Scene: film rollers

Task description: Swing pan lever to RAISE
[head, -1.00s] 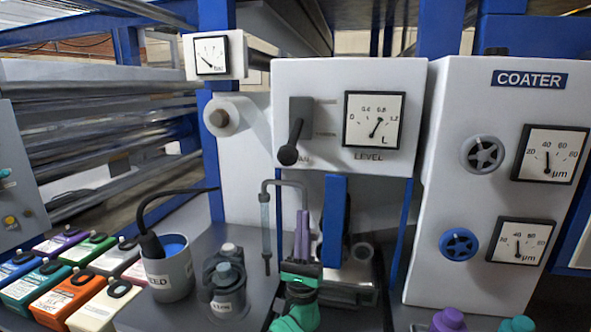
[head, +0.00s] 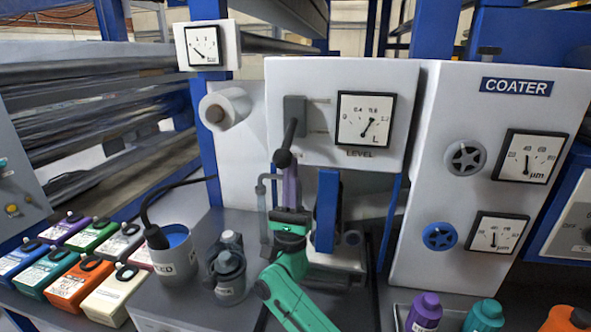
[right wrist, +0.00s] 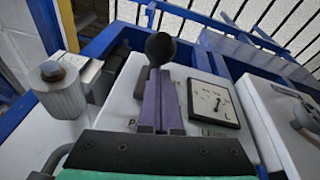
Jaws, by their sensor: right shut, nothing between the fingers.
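The pan lever (head: 289,134) is a black arm with a round knob on the left of the white LEVEL panel (head: 375,155). It hangs down from its dark pivot plate, tilted slightly left. My right gripper (head: 290,172) has slim purple fingers, shut and empty, pointing up with the tips just under the lever's knob (head: 283,158). In the right wrist view the knob (right wrist: 160,47) shows just past the fingertips (right wrist: 161,72); I cannot tell if they touch. My left gripper is not in view.
A blue upright bar (head: 327,210) stands right of the fingers. A white roll (head: 226,108) juts out to the left. Below left are a grey pot (head: 174,253) and ink cartridges. The COATER panel (head: 470,100) with two knobs stands to the right.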

